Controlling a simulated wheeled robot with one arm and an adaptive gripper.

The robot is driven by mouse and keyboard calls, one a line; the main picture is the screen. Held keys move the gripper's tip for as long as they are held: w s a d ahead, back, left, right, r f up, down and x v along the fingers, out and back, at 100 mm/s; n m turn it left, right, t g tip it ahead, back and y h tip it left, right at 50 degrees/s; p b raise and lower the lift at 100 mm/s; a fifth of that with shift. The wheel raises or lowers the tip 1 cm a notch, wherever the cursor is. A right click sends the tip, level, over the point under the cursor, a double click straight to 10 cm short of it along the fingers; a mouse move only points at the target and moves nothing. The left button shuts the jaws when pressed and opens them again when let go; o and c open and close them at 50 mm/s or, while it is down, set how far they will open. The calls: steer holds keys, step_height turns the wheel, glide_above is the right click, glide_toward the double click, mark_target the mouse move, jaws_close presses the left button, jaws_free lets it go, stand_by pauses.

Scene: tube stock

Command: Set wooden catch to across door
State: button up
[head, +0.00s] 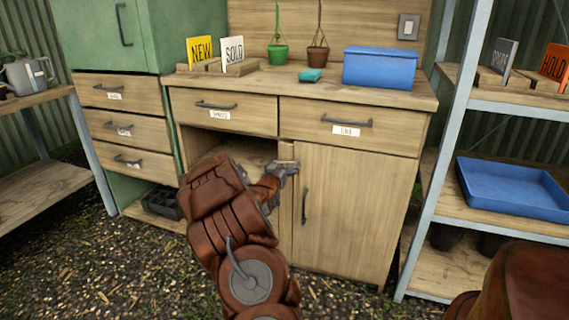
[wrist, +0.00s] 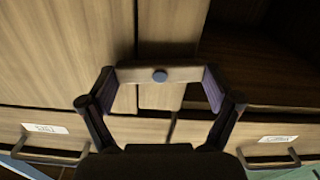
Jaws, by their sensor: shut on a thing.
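The wooden catch (wrist: 180,74) is a short pale wooden bar with a round grey-blue pivot in its middle. In the wrist view it lies level, across the narrow post (wrist: 160,98), and its left end overlaps the edge of the door (wrist: 65,50). My gripper (wrist: 160,75) is shut on the catch, one finger at each end. In the head view the closed door (head: 350,205) has a dark upright handle, and my gripper (head: 284,171) is at the post by its upper left edge. My gripper mostly hides the catch there.
An open compartment (head: 240,150) is left of the post. Two drawers (head: 345,128) with dark handles are above. The bench top carries a blue box (head: 380,67), small pots and NEW and SOLD signs. A metal shelf (head: 450,150) stands close at right.

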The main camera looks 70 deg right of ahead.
steer(key=shift+r+m, duration=0.1)
steer(key=shift+m, duration=0.3)
steer(key=shift+m+p, duration=0.3)
steer(key=shift+m, duration=0.1)
steer(key=o, duration=0.9)
steer(key=shift+c, duration=0.2)
steer(key=shift+a, duration=0.2)
steer(key=a, duration=1.1)
steer(key=shift+s+a, duration=0.25)
steer(key=shift+a, duration=0.1)
